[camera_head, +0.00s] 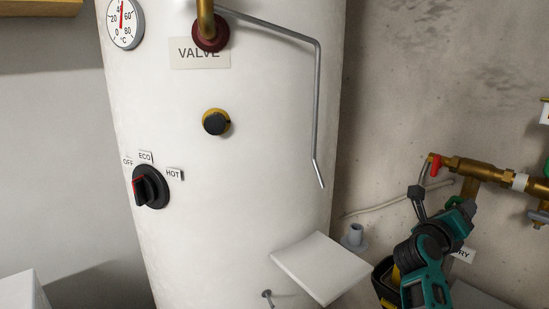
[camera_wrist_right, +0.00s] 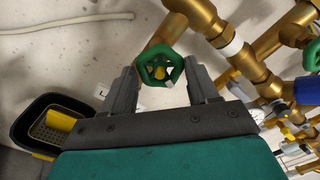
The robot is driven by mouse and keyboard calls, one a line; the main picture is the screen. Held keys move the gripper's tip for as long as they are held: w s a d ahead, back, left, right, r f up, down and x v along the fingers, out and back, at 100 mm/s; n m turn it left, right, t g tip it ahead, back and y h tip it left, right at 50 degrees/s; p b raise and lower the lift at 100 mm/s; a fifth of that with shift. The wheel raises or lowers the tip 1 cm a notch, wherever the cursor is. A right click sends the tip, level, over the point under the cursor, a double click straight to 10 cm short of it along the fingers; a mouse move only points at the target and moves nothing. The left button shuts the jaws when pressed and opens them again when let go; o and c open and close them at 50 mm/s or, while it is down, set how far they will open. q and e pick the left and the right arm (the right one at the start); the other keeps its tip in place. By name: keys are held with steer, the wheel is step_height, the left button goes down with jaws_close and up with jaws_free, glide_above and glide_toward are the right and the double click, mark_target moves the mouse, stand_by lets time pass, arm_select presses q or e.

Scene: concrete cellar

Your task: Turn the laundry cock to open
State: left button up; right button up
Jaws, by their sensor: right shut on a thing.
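The laundry cock is a brass fitting with a green handwheel (camera_wrist_right: 161,69). In the head view a bit of the green wheel (camera_head: 454,201) shows at the lower right, beside my gripper. A white label (camera_head: 462,252) ending in "RY" is partly covered by my right arm. My right gripper (camera_wrist_right: 165,84) is shut on the handwheel, with one dark finger on each side of the rim. In the head view the right gripper (camera_head: 442,203) points up at the cock, partly hidden by my wrist. My left gripper is in neither view.
A white tank with a knob (camera_head: 150,187), a thermometer (camera_head: 125,22) and a bent grey pipe (camera_head: 317,110) stands to the left. A white plate (camera_head: 320,267) juts out near my arm. A red lever (camera_head: 434,163) and brass pipes (camera_head: 485,172) are close above. A black-and-yellow bucket (camera_wrist_right: 52,121) stands below.

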steer(key=n, duration=0.3)
steer(key=shift+f, duration=0.1)
steer(key=shift+n, duration=0.4)
steer(key=shift+n, duration=0.3)
steer(key=o, duration=1)
steer(key=shift+o, duration=0.2)
